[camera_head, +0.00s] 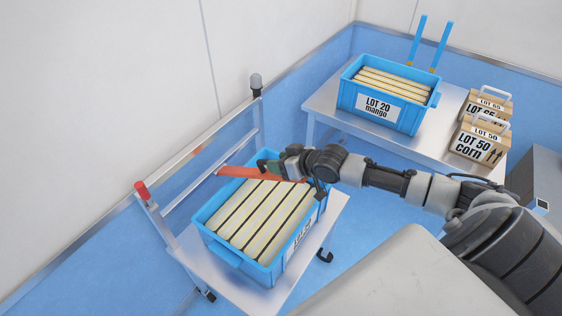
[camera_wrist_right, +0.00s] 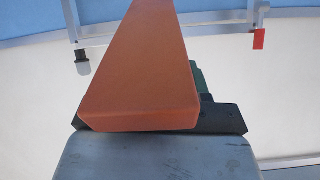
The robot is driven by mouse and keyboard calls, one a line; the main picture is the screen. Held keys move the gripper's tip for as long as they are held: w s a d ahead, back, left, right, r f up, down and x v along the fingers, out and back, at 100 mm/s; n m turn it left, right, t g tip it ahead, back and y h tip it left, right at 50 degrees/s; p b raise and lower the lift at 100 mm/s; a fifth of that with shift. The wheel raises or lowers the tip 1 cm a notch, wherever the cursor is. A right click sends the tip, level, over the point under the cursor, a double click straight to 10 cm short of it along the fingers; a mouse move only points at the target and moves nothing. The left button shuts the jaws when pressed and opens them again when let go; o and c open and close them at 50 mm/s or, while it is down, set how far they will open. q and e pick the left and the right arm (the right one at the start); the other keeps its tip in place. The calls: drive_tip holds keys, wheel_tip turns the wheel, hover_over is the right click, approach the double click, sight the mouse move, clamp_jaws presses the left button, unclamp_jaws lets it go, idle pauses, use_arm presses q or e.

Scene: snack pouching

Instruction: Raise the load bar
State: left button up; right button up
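The load bar (camera_head: 235,172) is a flat orange-red bar running from the cart's rail frame over the far part of the blue crate (camera_head: 231,257). The crate stands on the cart and holds several long pale packs in rows. My right gripper (camera_head: 268,166) is at the bar, above the crate's far side. In the right wrist view the bar (camera_wrist_right: 140,65) fills the middle and covers most of the fingers. A green and black finger part shows beside it, so whether the gripper is shut on it is unclear. My left gripper is not in view.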

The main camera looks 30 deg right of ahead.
drive_tip(key=shift+d, duration=0.15)
drive_tip(key=shift+s+d, duration=0.15)
drive_tip(key=shift+s, duration=0.1)
drive_tip(key=b+v, duration=0.1)
drive_tip(key=v, duration=0.7)
drive_tip(key=shift+s+r, duration=0.1)
drive_tip(key=shift+s, duration=0.05)
drive_tip(key=shift+v, duration=0.9)
drive_tip(key=shift+r, duration=0.1)
